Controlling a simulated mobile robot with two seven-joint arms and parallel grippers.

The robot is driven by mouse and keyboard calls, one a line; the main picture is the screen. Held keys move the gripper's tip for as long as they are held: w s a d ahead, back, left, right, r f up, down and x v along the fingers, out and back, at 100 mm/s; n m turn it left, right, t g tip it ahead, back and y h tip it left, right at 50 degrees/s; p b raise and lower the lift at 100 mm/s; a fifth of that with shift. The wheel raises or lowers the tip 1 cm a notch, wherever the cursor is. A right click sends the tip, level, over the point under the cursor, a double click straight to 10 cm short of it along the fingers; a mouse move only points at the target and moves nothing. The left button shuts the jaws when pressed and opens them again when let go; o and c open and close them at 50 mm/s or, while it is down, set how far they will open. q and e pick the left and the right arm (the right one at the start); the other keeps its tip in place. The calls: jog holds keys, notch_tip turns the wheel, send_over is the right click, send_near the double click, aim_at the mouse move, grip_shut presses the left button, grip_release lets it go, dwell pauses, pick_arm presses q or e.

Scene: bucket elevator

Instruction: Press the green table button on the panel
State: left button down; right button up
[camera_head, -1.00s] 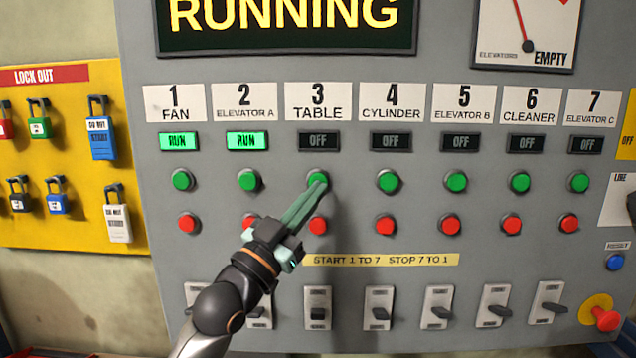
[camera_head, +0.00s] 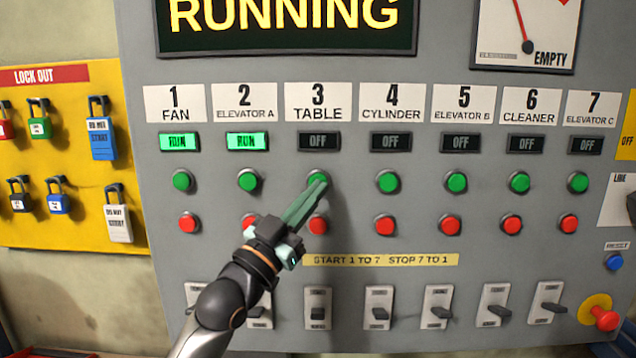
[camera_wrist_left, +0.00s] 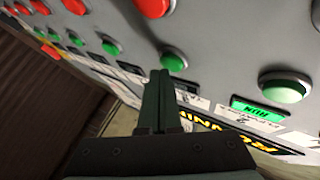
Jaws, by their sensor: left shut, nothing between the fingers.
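The green table button (camera_head: 317,176) is under the label "3 TABLE" on the grey panel (camera_head: 420,275). The display (camera_head: 318,141) above it reads OFF. My left gripper (camera_head: 320,182) is shut and empty, its fingertips overlapping the lower part of the button. In the left wrist view the shut fingers (camera_wrist_left: 160,76) end just beside the green table button (camera_wrist_left: 174,62). I cannot tell whether they touch it. My right gripper is not in view.
The red table button (camera_head: 318,224) lies close to the fingers. Green neighbours, elevator A (camera_head: 249,180) and cylinder (camera_head: 388,181), sit on either side. Fan and elevator A displays read RUN. Toggle switches (camera_head: 378,307) line the bottom. A yellow lock-out board (camera_head: 75,180) is at left.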

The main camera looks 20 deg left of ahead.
pick_arm(q)
jog(key=shift+w+a, duration=0.15)
jog(key=shift+w, duration=0.3)
dwell(0.6)
jog(key=shift+s+d+p, duration=0.25)
jog(key=shift+s+p, duration=0.15)
jog(key=shift+s, duration=0.45)
jog(key=s, duration=0.2)
jog(key=s+d+p, duration=0.1)
jog(key=s, duration=0.1)
jog(key=shift+s+d, duration=0.2)
jog(key=shift+s, duration=0.2)
dwell(0.5)
